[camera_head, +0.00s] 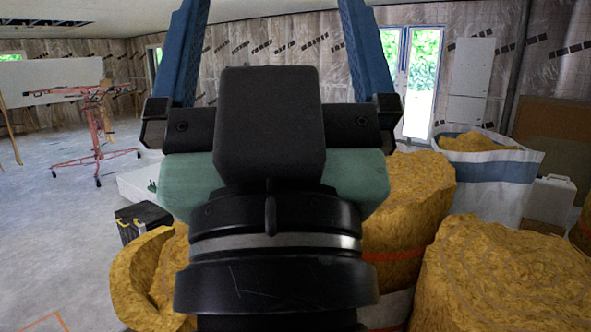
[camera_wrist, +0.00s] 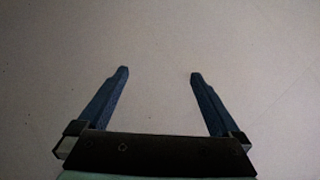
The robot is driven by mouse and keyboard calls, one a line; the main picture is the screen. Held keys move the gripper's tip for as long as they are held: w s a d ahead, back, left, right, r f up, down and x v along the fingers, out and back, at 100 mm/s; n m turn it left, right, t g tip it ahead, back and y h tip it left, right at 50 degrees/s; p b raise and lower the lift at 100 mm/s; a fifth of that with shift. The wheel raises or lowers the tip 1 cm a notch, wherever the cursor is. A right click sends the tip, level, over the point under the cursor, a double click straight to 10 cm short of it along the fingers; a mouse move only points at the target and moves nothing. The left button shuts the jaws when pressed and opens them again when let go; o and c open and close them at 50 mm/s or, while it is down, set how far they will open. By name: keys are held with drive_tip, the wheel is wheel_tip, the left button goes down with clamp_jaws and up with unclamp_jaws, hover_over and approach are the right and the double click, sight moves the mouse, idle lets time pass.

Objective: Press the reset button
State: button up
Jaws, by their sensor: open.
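My gripper (camera_wrist: 158,75) is open and empty in the wrist view, its two blue fingers spread wide over a plain pale surface. In the head view its blue fingers also show, pointing up and away, with the dark gripper body filling the middle of the picture. I see no reset button in either view. My gripper is well apart from the lift.
Yellow insulation rolls (camera_head: 505,275) crowd the right and front. A white and blue bag (camera_head: 495,182) of insulation stands behind them. A black toolbox (camera_head: 140,222) sits on the floor left of my gripper. The grey floor (camera_head: 60,225) at left is mostly clear.

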drive_tip(key=shift+s+d+f+m+h, duration=0.15)
drive_tip(key=shift+s+d+m+h, duration=0.2)
drive_tip(key=shift+d+m+h, duration=0.25)
clamp_jaws()
idle(1.2)
